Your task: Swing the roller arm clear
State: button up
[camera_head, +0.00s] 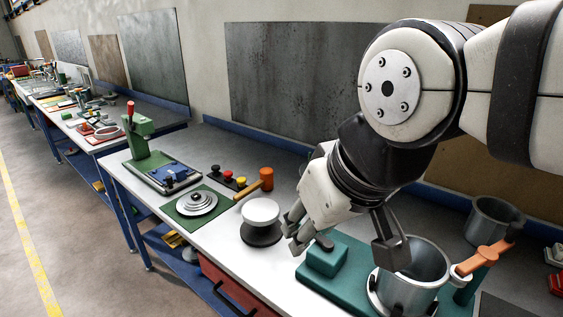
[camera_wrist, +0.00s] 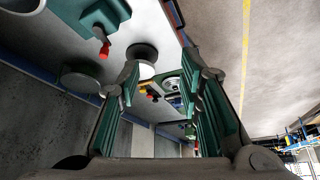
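An orange arm (camera_head: 484,258), which looks like the roller arm, sits on a teal post (camera_head: 464,292) at the right of a grey metal pot (camera_head: 425,268). Its left end is by the pot's right rim; I cannot tell whether a roller hangs inside. The pot stands on a teal machine base (camera_head: 335,262). My gripper (camera_head: 340,236) is open and empty, above the base and left of the orange arm. One finger hangs in front of the pot and hides part of its rim. In the wrist view my gripper (camera_wrist: 168,88) shows two parted fingers with nothing between them.
A second grey pot (camera_head: 494,220) stands behind the orange arm. Bare white bench top (camera_head: 222,247) runs along the front.

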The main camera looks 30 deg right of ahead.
aim_at(461, 273)
jog(key=l+z, duration=0.15)
jog(key=z, duration=1.5)
